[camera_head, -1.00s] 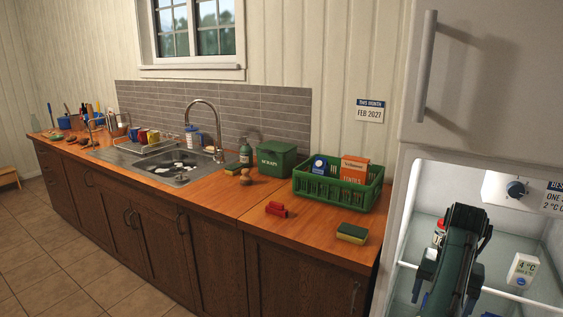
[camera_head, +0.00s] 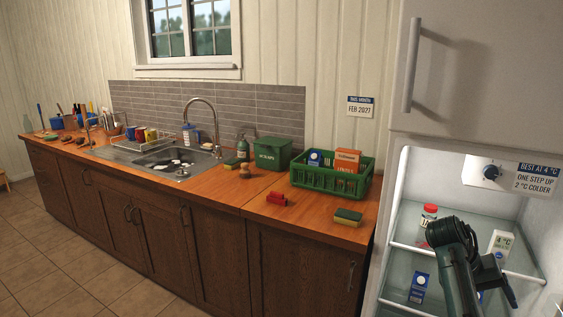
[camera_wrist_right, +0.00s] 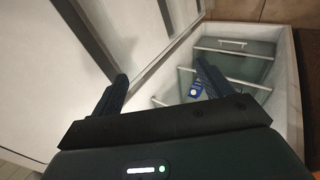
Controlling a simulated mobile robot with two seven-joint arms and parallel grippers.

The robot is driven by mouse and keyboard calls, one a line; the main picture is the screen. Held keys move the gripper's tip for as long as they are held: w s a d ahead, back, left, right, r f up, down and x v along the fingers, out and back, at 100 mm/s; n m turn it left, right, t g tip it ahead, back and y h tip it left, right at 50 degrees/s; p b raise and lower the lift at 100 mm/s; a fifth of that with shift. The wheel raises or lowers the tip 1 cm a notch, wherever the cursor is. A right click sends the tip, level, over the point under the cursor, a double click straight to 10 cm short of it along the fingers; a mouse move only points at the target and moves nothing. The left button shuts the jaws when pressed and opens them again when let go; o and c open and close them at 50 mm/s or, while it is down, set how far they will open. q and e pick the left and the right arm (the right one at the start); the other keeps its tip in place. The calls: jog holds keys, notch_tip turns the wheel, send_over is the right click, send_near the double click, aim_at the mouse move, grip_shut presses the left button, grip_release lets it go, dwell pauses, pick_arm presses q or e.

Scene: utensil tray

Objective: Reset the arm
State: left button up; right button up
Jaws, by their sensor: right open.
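My right arm reaches into the open fridge at the lower right of the head view. My right gripper (camera_head: 492,285) is low in front of the shelves there, partly hidden by its own wrist. In the right wrist view the right gripper (camera_wrist_right: 160,85) has its two dark fingers spread wide with nothing between them. My left gripper is not in view.
On the counter (camera_head: 225,195) are a green crate (camera_head: 330,181), a sponge (camera_head: 348,217) and a red object (camera_head: 276,199).

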jog(key=s+d+f+n+g+h, duration=0.1)
jog(key=s+d+n+h, duration=0.1)
jog(key=d+h, duration=0.25)
jog(key=w+a+n+t+y, duration=0.35)
jog(key=w+t, duration=0.65)
jog(key=w, duration=0.4)
jog(key=w+a+r+n+t+y, duration=0.3)
jog(key=w+a+r+t+y, duration=0.3)
jog(key=w+a+r+t, duration=0.3)
jog(key=s+a+f+g+y, duration=0.1)
jog(key=s+a+f+y, duration=0.1)
jog(key=s+a+f, duration=0.6)
jog(key=s+a+f+g+y, duration=0.1)
jog(key=s+a+f, duration=0.4)
jog(key=s+f, duration=0.7)
jog(key=s+a+f+g, duration=0.1)
jog(key=s+a+f, duration=0.1)
jog(key=s, duration=0.4)
jog(key=s+a+f+g+y, duration=0.1)
jog(key=s+a+f, duration=0.2)
jog(key=s, duration=0.4)
jog(key=s+a+f+g, duration=0.2)
jog(key=s+f, duration=0.2)
jog(key=s, duration=0.3)
jog(key=shift+s+a+f+y, duration=0.2)
jog(key=shift+a+f+y, duration=0.15)
jog(key=shift+y, duration=0.05)
